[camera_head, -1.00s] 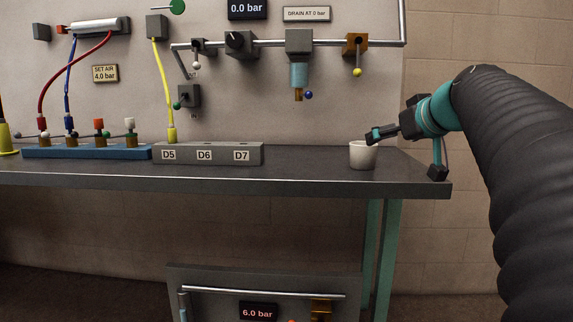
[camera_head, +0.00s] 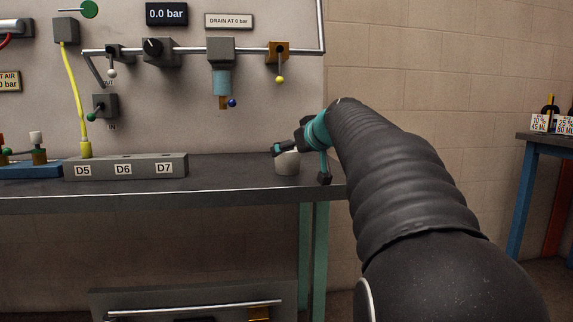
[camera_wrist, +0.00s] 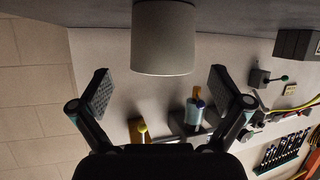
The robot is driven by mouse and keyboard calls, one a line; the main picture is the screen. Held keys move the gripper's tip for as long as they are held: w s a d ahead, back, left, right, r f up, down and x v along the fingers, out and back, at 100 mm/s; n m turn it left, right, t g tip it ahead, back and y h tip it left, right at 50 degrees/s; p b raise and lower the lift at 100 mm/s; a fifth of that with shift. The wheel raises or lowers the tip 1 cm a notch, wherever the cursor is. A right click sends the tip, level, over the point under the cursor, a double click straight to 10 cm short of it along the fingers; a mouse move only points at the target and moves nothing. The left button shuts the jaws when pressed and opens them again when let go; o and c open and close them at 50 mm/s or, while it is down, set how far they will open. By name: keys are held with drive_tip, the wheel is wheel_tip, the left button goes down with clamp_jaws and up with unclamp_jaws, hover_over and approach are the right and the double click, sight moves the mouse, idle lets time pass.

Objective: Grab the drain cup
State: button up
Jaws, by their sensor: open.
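The drain cup (camera_head: 287,165) is a small pale cup standing on the dark bench top near its right end. In the wrist view the drain cup (camera_wrist: 163,40) appears upside down at the top centre, in line with the gap between the fingers. My gripper (camera_head: 301,165) is at the cup in the head view, one finger overlapping the cup's upper part and the other to its right. In the wrist view my gripper (camera_wrist: 160,88) has its two fingers spread wide and nothing held. Whether a finger touches the cup is not clear.
A grey block labelled D5, D6, D7 (camera_head: 125,166) stands on the bench (camera_head: 235,186) left of the cup. A filter with a blue bowl (camera_head: 221,82) and a yellow-ended valve (camera_head: 279,60) hang on the panel above. Another table (camera_head: 545,138) stands far right.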

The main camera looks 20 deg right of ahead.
drive_tip(key=x, duration=0.3)
drive_tip(key=shift+w+a, duration=0.15)
drive_tip(key=shift+w, duration=0.05)
drive_tip(key=shift+f, duration=0.1)
drive_tip(key=c, duration=1.2)
drive_tip(key=shift+c, duration=0.2)
